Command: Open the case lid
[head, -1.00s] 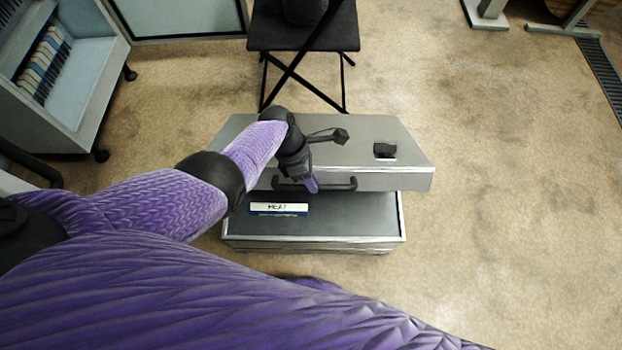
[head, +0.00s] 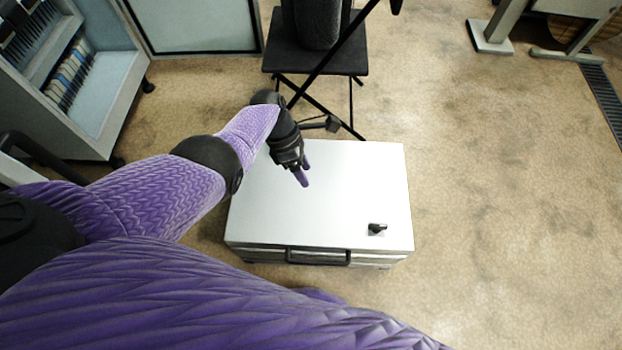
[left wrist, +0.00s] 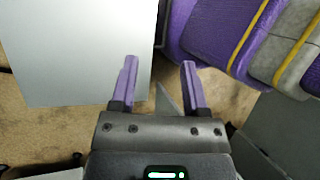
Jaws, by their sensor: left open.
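The silver case (head: 340,205) lies on the carpet in the head view. Its lid is down, flat over the base, and covers the interior. The case handle (head: 318,258) is on the front side, and a small black latch (head: 377,228) sits near the lid's front right corner. My left gripper (head: 304,176) is open and empty, over the back middle of the lid in the head view. In the left wrist view its two purple fingers (left wrist: 159,66) are spread apart, with the pale lid (left wrist: 80,52) to their left. My right gripper is not in view.
A black folding stand (head: 316,56) is just behind the case. A grey rack with several cassettes (head: 70,75) stands at the upper left. Open carpet (head: 510,200) lies to the right of the case.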

